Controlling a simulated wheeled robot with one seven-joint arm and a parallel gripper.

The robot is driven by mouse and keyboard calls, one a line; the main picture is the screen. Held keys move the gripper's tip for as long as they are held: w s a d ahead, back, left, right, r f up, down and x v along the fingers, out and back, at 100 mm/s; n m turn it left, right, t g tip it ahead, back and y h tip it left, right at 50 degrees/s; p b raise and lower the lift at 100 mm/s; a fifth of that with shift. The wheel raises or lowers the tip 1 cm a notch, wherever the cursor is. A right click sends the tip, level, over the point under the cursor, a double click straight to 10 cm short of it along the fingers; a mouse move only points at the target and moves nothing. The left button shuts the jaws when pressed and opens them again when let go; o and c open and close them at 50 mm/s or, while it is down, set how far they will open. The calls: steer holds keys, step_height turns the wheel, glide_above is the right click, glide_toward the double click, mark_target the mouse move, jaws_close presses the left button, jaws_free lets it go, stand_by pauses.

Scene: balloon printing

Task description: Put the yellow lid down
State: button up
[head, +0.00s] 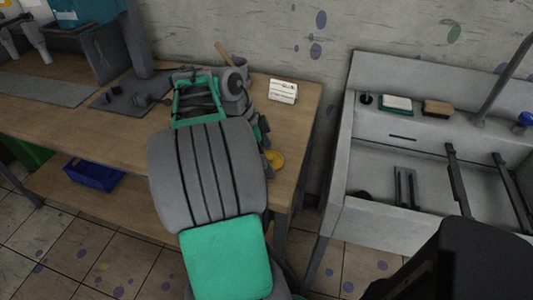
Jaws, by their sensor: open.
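The yellow lid (274,159) lies on the wooden table near its front right edge, partly covered by my arm. It is small, round and looks flat on the tabletop. My arm reaches over the table from the front. My gripper (262,145) is at the arm's far end, just behind and left of the lid, largely hidden by the arm links. Its fingers are hard to make out; it appears apart from the lid, though contact cannot be ruled out.
A grey pot (234,82) with a wooden handle stands behind my arm. A white card (283,91) stands at the table's back right. A grey sink unit (400,160) is to the right, across a gap. A blue bin (93,174) sits on the lower shelf.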

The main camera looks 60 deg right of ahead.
steer(key=p+v, duration=0.5)
steer(key=v, duration=0.6)
steer(key=w+a+n+t+h, duration=0.1)
steer(key=w+a+n+t, duration=0.1)
steer(key=w+a+n, duration=0.6)
steer(key=w+a+f+n+t+y, duration=0.1)
steer(key=a+f+n+t, duration=0.1)
steer(key=a+n, duration=0.9)
steer(key=w+a+f+n+t+y, duration=0.1)
steer(key=a+f+n, duration=0.4)
steer(key=a+n, duration=0.6)
steer(key=a+t+y, duration=0.1)
steer(key=a, duration=0.4)
steer(key=shift+w+a+t, duration=0.25)
steer(key=shift+w+t, duration=0.05)
steer(key=shift+w, duration=0.1)
